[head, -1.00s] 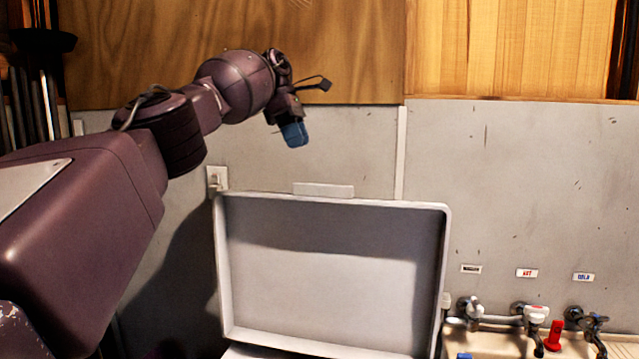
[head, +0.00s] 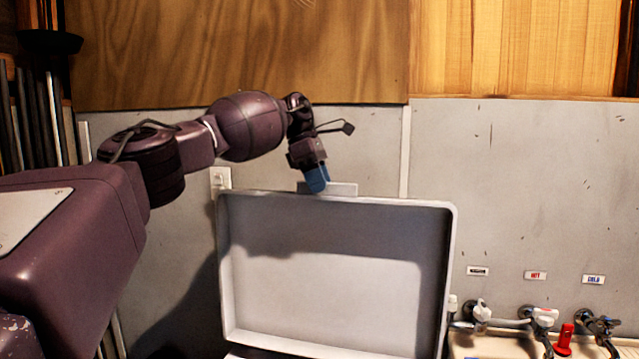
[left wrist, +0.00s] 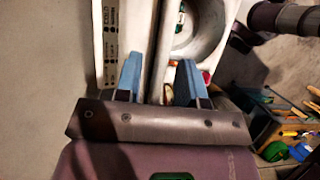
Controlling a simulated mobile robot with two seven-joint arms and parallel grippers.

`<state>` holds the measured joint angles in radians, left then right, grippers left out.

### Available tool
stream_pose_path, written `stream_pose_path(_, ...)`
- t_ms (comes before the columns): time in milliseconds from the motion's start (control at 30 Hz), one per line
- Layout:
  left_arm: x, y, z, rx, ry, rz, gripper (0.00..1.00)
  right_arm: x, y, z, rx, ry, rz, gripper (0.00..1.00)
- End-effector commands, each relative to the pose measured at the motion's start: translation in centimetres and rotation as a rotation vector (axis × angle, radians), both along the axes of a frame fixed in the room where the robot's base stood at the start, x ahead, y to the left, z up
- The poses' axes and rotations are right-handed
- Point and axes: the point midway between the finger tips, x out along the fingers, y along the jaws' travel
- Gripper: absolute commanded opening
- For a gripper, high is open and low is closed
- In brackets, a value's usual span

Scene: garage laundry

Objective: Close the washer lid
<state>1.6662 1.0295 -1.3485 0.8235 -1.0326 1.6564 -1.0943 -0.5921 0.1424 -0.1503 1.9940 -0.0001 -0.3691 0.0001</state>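The washer lid (head: 335,295) stands raised, its pale inner face toward me in the head view, with a small tab (head: 343,189) on its top edge. My left gripper (head: 317,182) points down at that tab, its blue fingers overlapping the tab's left part. In the left wrist view, the blue fingers of the gripper (left wrist: 158,72) are apart, with the lid's thin edge (left wrist: 160,45) running between them. I cannot tell whether they touch it. The washer's round opening (left wrist: 205,35) shows to the right of that edge. My right gripper is not in view.
Taps (head: 540,318) and a red fitting (head: 563,338) stand right of the lid. A wall outlet (head: 220,178) is behind it on the left. A bin with tools (left wrist: 285,130) sits at lower right in the left wrist view.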

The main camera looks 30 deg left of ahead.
Motion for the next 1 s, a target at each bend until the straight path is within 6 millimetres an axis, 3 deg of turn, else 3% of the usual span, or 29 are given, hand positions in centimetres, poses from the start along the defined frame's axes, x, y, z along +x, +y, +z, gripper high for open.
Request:
stream_pose_path(267, 0.0, 0.0, -0.1, 0.0, 0.0, 0.0, 0.36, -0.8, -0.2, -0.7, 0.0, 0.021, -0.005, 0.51)
stream_pose_path(533, 0.0, -0.1, -0.1, 0.0, 0.0, 0.0, 0.0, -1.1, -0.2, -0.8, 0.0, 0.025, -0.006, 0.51)
stream_pose_path(1000, 0.0, -0.1, -0.2, 0.003, -0.011, -0.001, 0.0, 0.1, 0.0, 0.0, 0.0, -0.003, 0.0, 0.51)
